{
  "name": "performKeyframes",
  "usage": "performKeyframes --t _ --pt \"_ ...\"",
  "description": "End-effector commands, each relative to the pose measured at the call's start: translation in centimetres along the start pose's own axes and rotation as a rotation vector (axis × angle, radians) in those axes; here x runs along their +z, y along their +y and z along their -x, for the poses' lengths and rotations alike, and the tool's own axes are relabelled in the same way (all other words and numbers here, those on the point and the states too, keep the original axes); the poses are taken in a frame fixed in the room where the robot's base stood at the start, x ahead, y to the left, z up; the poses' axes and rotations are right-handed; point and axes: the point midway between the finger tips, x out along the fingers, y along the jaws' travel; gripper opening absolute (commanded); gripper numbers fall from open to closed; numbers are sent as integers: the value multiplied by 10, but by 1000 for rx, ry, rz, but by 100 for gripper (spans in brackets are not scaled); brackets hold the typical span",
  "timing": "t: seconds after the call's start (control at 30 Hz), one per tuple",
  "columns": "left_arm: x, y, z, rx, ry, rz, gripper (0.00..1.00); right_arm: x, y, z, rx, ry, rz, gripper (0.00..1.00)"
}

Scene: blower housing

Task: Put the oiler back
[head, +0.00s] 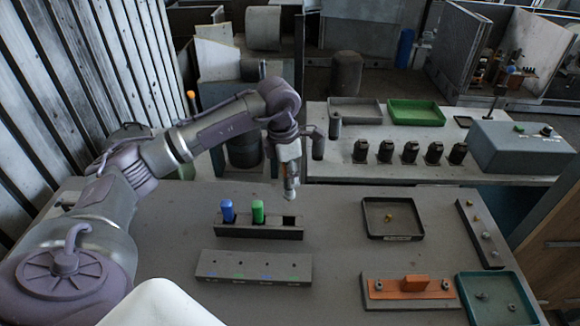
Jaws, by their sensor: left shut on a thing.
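The dark rack (258,232) stands on the near table. A blue oiler (228,210) and a green oiler (258,211) stand upright in it, and the square slot at its right end (290,221) is empty. My left gripper (291,184) points down above and a little behind that slot, apart from the rack. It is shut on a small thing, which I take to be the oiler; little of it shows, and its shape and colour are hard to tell. My right gripper is out of view.
A grey block with holes (254,268) lies in front of the rack. To the right are a black tray (373,229), an orange part on a base (412,287), a teal tray (470,298) and a dark strip (482,239). The far bench (390,172) stands behind.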

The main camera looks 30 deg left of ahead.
Motion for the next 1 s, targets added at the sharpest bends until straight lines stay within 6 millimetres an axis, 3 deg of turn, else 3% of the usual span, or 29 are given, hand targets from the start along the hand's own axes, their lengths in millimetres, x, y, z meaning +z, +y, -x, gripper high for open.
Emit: performKeyframes --t 0.27,0.8,1.0 --pt "-2 2 -13 2 1 22 0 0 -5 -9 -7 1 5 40" --pt "-9 1 -74 3 0 19 0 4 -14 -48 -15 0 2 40" --pt "-10 2 -81 3 -1 19 0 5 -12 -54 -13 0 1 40"
